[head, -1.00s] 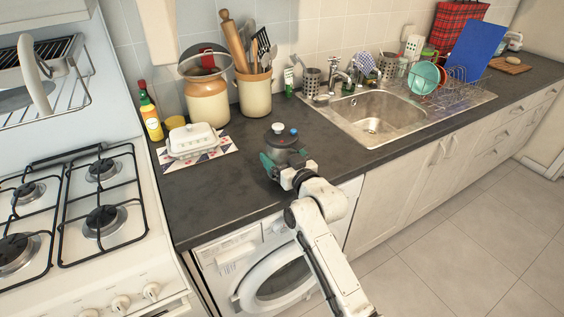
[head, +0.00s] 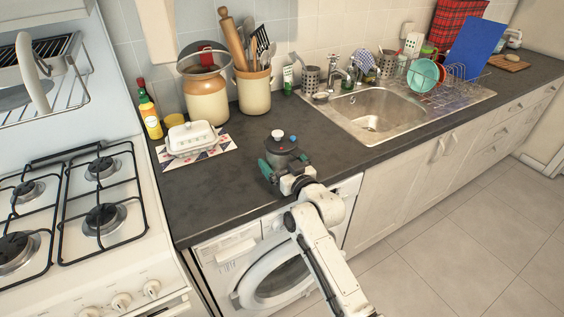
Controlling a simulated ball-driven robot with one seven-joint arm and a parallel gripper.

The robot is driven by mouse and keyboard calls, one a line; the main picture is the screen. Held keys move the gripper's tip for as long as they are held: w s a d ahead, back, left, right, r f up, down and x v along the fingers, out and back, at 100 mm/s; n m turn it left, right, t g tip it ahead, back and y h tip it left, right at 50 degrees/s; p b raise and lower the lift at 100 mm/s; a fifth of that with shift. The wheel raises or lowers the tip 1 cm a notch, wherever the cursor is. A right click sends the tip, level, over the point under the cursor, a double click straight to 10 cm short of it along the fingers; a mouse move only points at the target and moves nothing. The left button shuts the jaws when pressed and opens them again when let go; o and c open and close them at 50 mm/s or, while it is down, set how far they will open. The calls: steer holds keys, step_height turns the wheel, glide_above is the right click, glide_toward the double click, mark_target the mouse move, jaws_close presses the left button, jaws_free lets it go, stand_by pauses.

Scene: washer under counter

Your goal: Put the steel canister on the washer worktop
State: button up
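The steel canister (head: 284,148) is dark grey, with a dark lid and a white knob. A small blue round part shows beside the knob. It is upright over the worktop (head: 222,196) above the washer (head: 268,268), near the front edge. My gripper (head: 283,165) reaches in from the front, with teal fingers on either side of the canister, and is shut on it. The lower part of the canister is hidden by the gripper, so I cannot tell whether its base touches the worktop.
A white butter dish (head: 192,138) on a patterned mat is to the left. A lidded crock (head: 206,98) and a utensil pot (head: 254,92) stand behind. The sink (head: 375,110) is to the right and the hob (head: 70,205) to the left. The worktop around the canister is clear.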

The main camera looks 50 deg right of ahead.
steer(key=b+v, duration=0.3)
steer(key=v, duration=0.7)
steer(key=s+a+f+n+g+y, duration=0.3)
steer(key=s+a+f+g+y, duration=0.2)
steer(key=s+a+f+g, duration=0.75)
steer(key=s+f+g, duration=0.1)
steer(key=s, duration=0.5)
steer(key=s+a+f+g, duration=0.2)
steer(key=s+f+g, duration=0.1)
steer(key=s, duration=0.5)
steer(key=shift+a+f, duration=0.25)
steer(key=shift+f, duration=0.25)
